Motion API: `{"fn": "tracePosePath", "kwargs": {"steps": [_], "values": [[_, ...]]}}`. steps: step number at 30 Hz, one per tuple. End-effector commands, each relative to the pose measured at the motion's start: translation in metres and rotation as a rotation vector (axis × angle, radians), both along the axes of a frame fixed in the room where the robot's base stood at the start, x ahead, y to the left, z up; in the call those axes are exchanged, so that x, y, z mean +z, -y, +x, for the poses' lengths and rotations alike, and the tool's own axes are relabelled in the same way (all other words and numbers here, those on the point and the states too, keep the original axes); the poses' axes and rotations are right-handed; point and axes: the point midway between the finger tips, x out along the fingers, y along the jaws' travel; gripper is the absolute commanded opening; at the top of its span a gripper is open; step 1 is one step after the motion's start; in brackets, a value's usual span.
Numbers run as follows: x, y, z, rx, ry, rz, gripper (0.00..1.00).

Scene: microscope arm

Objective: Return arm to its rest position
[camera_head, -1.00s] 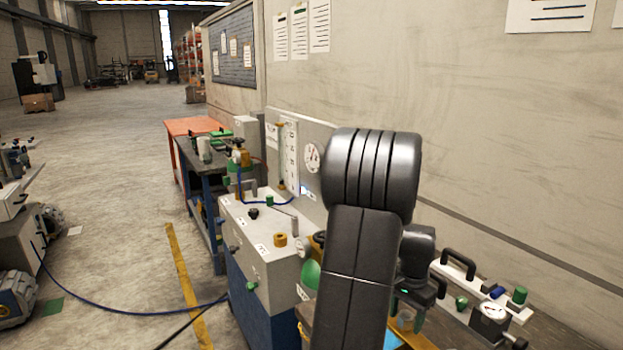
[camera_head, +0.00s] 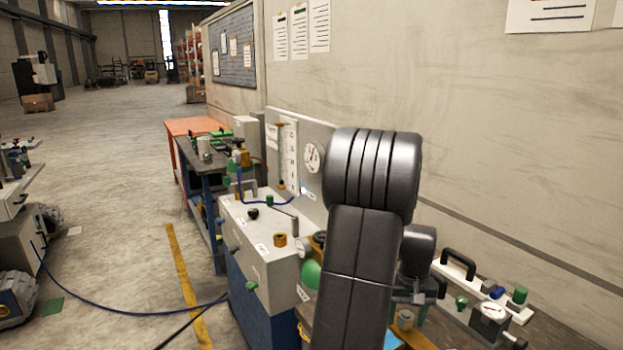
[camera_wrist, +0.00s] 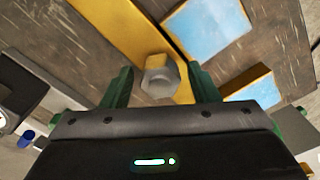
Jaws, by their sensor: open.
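My gripper (camera_wrist: 160,88) is open in the wrist view, with its two green fingers apart. A grey, faceted metal knob (camera_wrist: 160,76) shows between the fingers, apart from both, over a yellow bar (camera_wrist: 112,22). Nothing is held. In the head view my black arm rises in front of the bench, and my gripper (camera_head: 420,300) is partly hidden behind it. A small tan-grey cylinder (camera_head: 405,319) stands just below the gripper there. I cannot make out a whole microscope in either view.
A grey cabinet (camera_head: 262,262) with knobs and a gauge panel stands left of my arm. A white-based unit with a black handle (camera_head: 458,262), green knobs and a dial is at right. The wall is close behind. Open floor (camera_head: 120,200) lies left.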

Motion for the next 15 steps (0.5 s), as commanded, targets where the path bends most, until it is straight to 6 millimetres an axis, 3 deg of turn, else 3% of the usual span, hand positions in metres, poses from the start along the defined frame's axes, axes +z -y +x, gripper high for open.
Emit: {"fn": "tracePosePath", "kwargs": {"steps": [7,15], "values": [[0.0,0.0004,0.0,0.162,0.0,0.0,0.55],[0.0,0.0004,0.0,0.233,0.0,0.0,0.55]]}}
